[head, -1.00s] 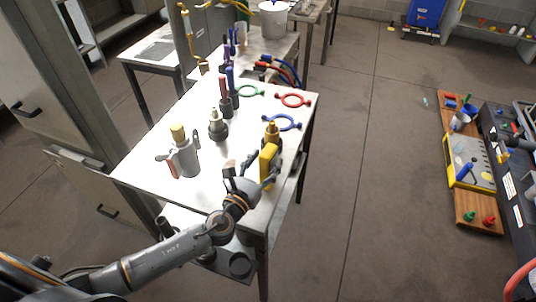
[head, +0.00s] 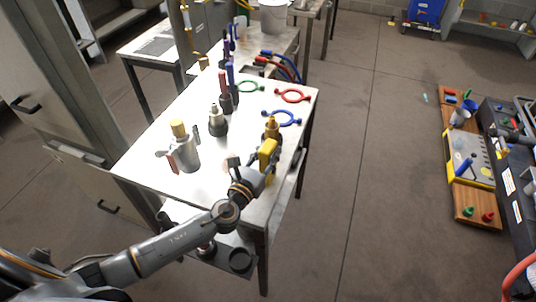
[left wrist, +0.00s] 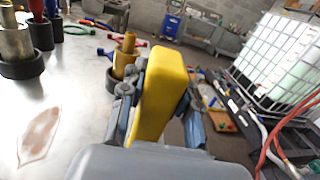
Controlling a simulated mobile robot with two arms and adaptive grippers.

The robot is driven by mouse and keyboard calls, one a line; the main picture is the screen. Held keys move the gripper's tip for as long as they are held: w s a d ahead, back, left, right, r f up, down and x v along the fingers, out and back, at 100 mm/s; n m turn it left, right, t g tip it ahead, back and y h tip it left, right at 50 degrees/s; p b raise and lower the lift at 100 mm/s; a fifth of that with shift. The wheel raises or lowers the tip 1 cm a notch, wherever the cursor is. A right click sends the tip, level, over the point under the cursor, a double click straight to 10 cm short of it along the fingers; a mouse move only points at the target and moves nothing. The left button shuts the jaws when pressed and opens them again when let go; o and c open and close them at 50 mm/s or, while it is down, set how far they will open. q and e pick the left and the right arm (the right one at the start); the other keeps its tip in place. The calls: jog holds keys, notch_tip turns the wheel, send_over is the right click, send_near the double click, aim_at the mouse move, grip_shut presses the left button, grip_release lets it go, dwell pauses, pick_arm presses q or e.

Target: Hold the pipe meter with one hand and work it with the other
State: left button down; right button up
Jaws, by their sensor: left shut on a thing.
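A yellow block-shaped device (head: 268,150), which seems to be the pipe meter, stands upright at the right edge of the near table, with a brass fitting (head: 272,127) just behind it. My left gripper (head: 262,166) is shut on the yellow device from the near side. In the left wrist view the yellow device (left wrist: 166,92) stands between the two grey fingers, and the brass fitting (left wrist: 125,54) is behind it to the left. Whether the two are joined is hidden. My right gripper does not show in either view.
A grey canister with a yellow cap (head: 184,150) and a dark-based fitting (head: 217,122) stand left on the table (head: 215,185). The floor to the right is clear up to a wooden board (head: 470,205).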

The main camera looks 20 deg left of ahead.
pick_arm(q)
jog(key=c, duration=0.9)
grip_release()
jog(key=s+a, duration=0.1)
jog(key=s, duration=1.1)
jog(key=shift+a, duration=0.4)
